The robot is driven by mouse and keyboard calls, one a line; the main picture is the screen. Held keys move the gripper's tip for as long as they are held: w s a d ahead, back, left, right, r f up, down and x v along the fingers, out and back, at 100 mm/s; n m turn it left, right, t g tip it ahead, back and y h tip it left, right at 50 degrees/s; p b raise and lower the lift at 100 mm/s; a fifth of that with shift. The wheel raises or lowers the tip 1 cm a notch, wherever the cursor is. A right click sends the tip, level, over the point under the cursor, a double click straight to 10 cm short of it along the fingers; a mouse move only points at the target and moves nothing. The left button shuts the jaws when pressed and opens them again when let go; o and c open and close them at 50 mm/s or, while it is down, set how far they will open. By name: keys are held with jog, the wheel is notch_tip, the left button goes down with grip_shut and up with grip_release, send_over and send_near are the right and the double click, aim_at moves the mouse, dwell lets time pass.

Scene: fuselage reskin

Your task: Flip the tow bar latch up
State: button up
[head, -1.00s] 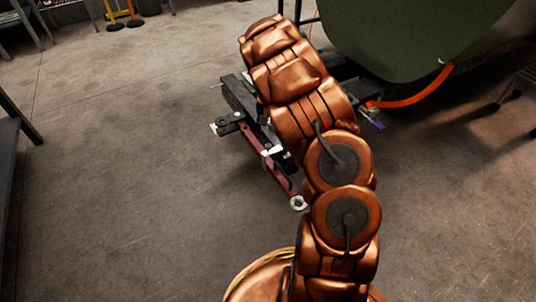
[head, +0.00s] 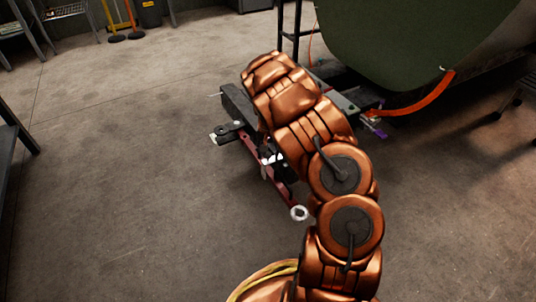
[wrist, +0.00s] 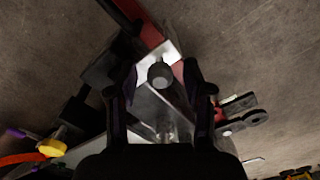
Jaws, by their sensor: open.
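The red tow bar (head: 285,191) extends from a dark frame (head: 238,104) and ends in a pale metal ring (head: 299,213). A small whitish metal piece (head: 266,168) sits on the bar; I cannot tell whether it is the latch. In the wrist view, my open gripper (wrist: 160,76) has its two dark fingers on either side of a round grey knob (wrist: 158,74) on a bright metal plate (wrist: 172,51). The red bar (wrist: 150,36) continues above it. Finger contact with the knob is unclear.
A large dark green rounded body (head: 400,40) stands behind at the right, with an orange strap (head: 415,107) hanging from it. A black lug with holes (wrist: 245,112) is right of the fingers. Open concrete floor lies at left and right.

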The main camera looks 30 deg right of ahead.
grip_shut()
dwell(0.3)
dwell(0.3)
